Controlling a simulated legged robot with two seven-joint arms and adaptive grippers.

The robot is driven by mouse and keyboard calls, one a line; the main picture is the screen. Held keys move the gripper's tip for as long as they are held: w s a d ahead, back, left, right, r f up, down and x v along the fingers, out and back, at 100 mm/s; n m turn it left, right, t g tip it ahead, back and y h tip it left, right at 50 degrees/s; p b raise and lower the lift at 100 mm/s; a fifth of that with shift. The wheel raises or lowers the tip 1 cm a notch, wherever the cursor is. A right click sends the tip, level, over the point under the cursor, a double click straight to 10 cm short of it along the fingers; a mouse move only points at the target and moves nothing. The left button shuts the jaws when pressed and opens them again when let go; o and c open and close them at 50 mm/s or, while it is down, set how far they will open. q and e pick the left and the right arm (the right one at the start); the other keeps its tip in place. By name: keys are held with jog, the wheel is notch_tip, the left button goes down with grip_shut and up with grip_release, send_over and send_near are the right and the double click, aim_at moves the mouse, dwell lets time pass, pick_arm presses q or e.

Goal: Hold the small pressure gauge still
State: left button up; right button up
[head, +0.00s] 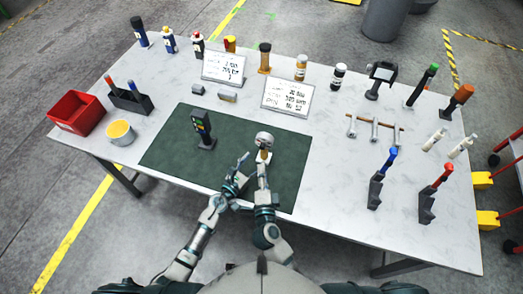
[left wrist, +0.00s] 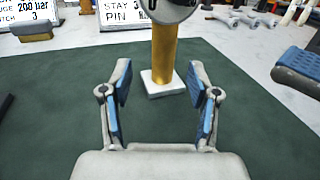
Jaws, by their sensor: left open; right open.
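The small pressure gauge (head: 264,139) stands upright on the green mat, with a round pale head, a brass-coloured stem and a white square base. In the left wrist view its brass stem (left wrist: 165,52) rises ahead of my left gripper (left wrist: 160,103), and the top of its head is cut off. My left gripper also shows in the head view (head: 236,170), left of and nearer than the gauge. It is open and empty. My right gripper (head: 263,164) is open at the near side of the gauge, overlapping its lower part in the head view; contact cannot be told.
A dark handheld meter (head: 203,130) stands on the green mat (head: 165,155) left of the gauge. Two printed sign boards (head: 288,97) stand behind the mat. Tools on stands (head: 378,180) occupy the right.

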aim_at(264, 148)
pick_arm(q)
jog(key=x, duration=0.6)
jog(key=shift+d, duration=0.6)
jog(key=shift+w+d, duration=0.1)
jog(key=shift+w, duration=0.25)
jog(key=shift+a, duration=0.5)
jog(key=c, duration=0.4)
jog(key=shift+d, duration=0.3)
jog(key=c, duration=0.8)
pick_arm(e)
jog(key=shift+d, duration=0.25)
pick_arm(q)
jog(key=shift+d, duration=0.2)
grip_shut()
pick_arm(e)
jog(key=shift+o, duration=0.5)
jog(key=shift+d, duration=0.2)
pick_arm(q)
jog(key=shift+a, duration=0.3)
pick_arm(e)
notch_tip(264, 148, up, 4)
jog(key=s+a+n+g+h, duration=0.1)
jog(key=n+g+h, duration=0.15)
jog(key=n, duration=0.55)
jog(key=shift+n+g+y, duration=0.3)
jog(key=shift+g+y, duration=0.05)
jog(key=x, duration=1.1)
jog(key=shift+w, duration=0.3)
